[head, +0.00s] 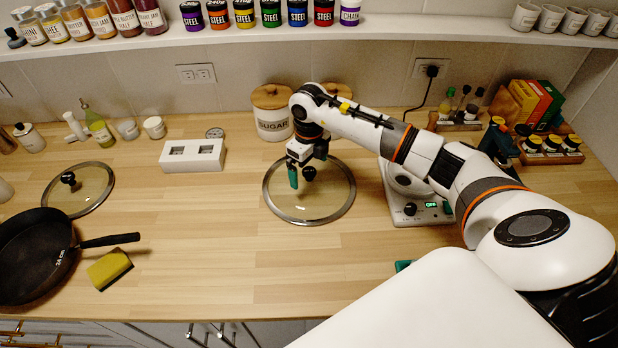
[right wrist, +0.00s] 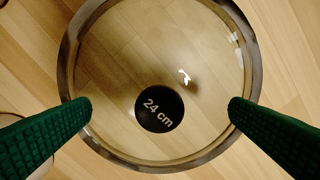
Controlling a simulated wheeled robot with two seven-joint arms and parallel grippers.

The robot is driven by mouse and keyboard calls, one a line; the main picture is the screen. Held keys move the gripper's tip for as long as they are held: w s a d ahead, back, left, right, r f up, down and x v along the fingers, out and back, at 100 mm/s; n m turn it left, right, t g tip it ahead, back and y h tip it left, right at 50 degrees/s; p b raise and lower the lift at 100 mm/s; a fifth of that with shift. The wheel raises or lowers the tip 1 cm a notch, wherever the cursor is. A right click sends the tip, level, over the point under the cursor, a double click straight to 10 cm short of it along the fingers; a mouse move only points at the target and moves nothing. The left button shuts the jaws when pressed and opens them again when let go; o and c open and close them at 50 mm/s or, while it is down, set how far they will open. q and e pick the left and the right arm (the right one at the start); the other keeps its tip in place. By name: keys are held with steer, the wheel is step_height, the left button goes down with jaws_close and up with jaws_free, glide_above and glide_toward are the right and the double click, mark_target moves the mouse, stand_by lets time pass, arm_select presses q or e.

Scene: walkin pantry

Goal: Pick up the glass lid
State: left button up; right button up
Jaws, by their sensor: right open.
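A round glass lid (head: 330,204) with a steel rim and a black knob lies on the wooden counter in the middle of the head view. It also shows in the right wrist view (right wrist: 130,60), where its knob (right wrist: 159,109) reads "24 cm". My right gripper (right wrist: 160,108) is above this lid, open, with green fingers on either side of the knob and apart from it. A second glass lid (head: 93,184) with a black knob lies at the left, near a black frying pan (head: 30,255). My left gripper is not in view.
A yellow sponge (head: 109,268) lies beside the pan handle. A white block (head: 193,156) and sugar canisters (head: 273,124) stand behind. A white appliance (head: 420,208) is right of the middle lid.

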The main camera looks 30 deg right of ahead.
steer(key=shift+f, duration=1.1)
steer(key=shift+s, duration=0.1)
jaws_close()
